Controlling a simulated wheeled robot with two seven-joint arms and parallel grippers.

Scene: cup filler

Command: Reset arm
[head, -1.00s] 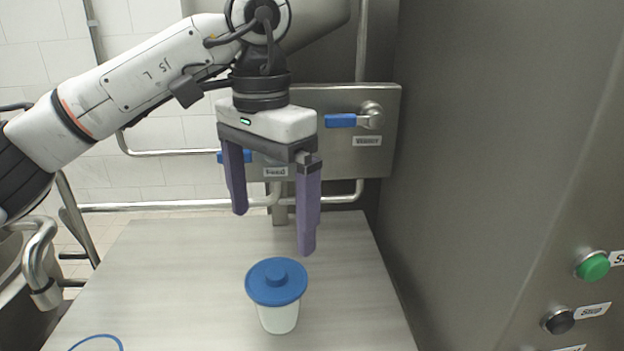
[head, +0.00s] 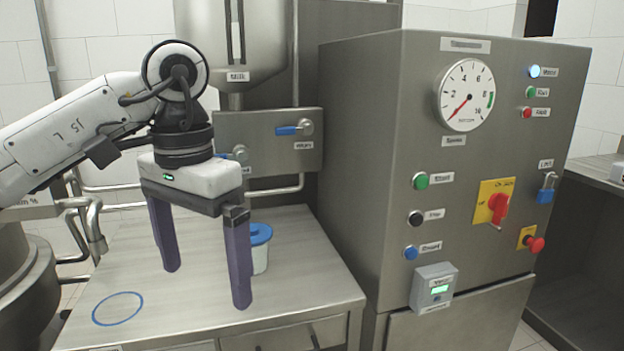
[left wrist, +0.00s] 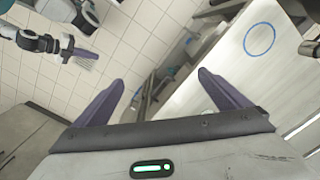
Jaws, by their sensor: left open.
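My left gripper (head: 206,290) is open and empty in the head view, its two purple fingers pointing down over the table. A white cup with a blue lid (head: 260,236) stands upright on the table behind the right finger, which partly hides it. In the left wrist view both fingers of the left gripper (left wrist: 160,95) are spread with nothing between them. My right gripper (left wrist: 82,55) shows at the upper left of the left wrist view, small; I cannot tell its opening. It is not in the head view.
The steel table (head: 320,270) has a blue ring mark (head: 118,309) on its bare left part. A steel control cabinet (head: 380,160) with a gauge, buttons and a red switch stands to the right. A valve panel (head: 285,150) stands behind. A round vessel (head: 25,290) is at left.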

